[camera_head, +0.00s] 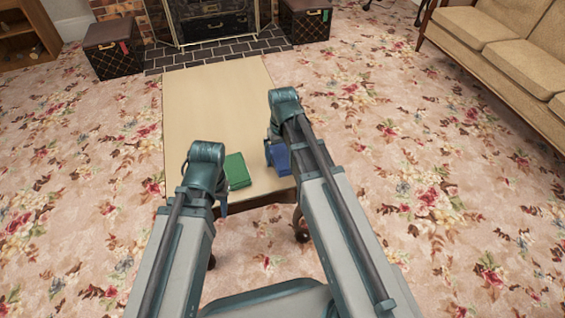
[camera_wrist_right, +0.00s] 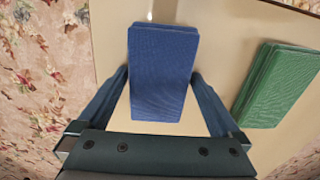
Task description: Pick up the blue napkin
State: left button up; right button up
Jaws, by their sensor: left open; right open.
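The blue napkin (camera_wrist_right: 163,65) lies on the table as a folded rectangle, seen almost whole in the right wrist view. My right gripper (camera_wrist_right: 160,75) is open, with one finger on each side of the napkin. I cannot tell whether the fingers touch it or are still above the table. In the head view the blue napkin (camera_head: 281,163) is partly hidden by my right arm near the table's near right corner. My left gripper (camera_head: 222,206) is open near the table's near edge, mostly hidden behind its own arm.
A green folded napkin (camera_head: 237,171) lies left of the blue one; it also shows in the right wrist view (camera_wrist_right: 277,85). The pale table (camera_head: 215,100) is otherwise clear. A sofa (camera_head: 500,45) stands at the right. Two boxes (camera_head: 113,47) (camera_head: 305,20) flank the fireplace.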

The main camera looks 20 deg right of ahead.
aim_at(282, 155)
jog(key=shift+c, duration=0.2)
jog(key=c, duration=1.1)
jog(key=shift+r, duration=0.1)
notch_tip(282, 155, up, 10)
jog(key=p, duration=1)
